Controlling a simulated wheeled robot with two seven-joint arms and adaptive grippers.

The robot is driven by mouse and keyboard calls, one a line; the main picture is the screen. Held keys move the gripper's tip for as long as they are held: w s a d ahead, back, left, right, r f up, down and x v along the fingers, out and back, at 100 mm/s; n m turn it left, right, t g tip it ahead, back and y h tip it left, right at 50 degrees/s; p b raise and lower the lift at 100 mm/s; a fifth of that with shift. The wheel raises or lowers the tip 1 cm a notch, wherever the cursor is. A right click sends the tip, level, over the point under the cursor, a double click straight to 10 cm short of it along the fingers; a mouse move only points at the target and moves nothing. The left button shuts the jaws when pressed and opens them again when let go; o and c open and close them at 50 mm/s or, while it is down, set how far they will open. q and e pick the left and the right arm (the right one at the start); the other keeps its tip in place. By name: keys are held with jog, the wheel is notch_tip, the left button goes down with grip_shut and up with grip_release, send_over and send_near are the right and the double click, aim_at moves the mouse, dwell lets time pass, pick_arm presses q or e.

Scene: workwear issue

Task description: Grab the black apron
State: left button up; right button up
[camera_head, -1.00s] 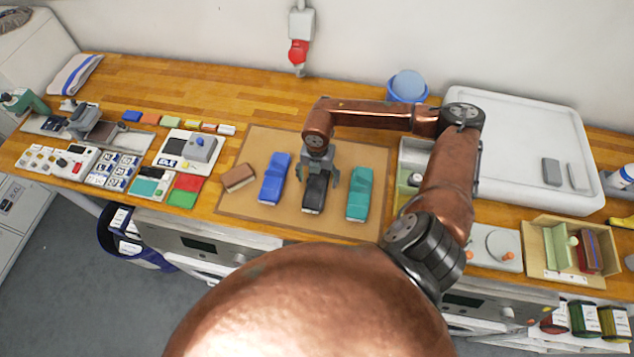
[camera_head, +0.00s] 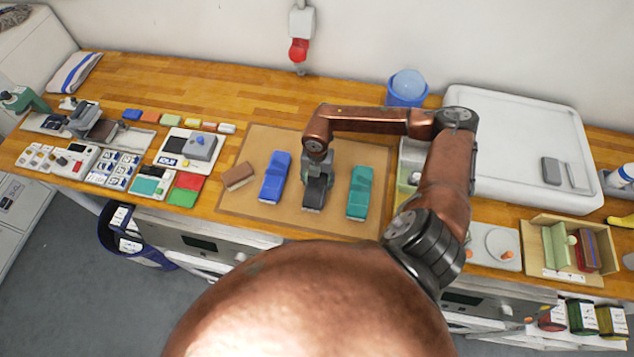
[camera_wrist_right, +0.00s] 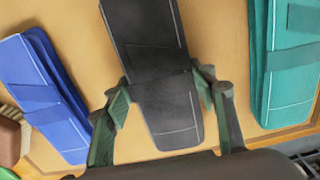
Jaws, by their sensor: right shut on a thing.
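The black apron (camera_head: 314,194) is a folded dark bundle with a band around it. It lies on the tan mat (camera_head: 238,205) between a blue folded apron (camera_head: 275,178) and a teal one (camera_head: 359,193). My right gripper (camera_head: 317,178) is over it, with a finger on each side, shut on it. The right wrist view shows the black apron (camera_wrist_right: 155,60) between the two green-grey fingers (camera_wrist_right: 160,105), close to its band. I cannot tell whether it is lifted off the mat. My left gripper is not in view.
A grey-green bin (camera_head: 411,160) and a large white tray (camera_head: 520,115) stand to the right. Small trays and patches (camera_head: 185,190) fill the left. The counter behind the mat is clear.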

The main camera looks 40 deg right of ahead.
jog(key=c, duration=0.4)
jog(key=shift+c, duration=0.2)
jog(key=shift+r, duration=0.15)
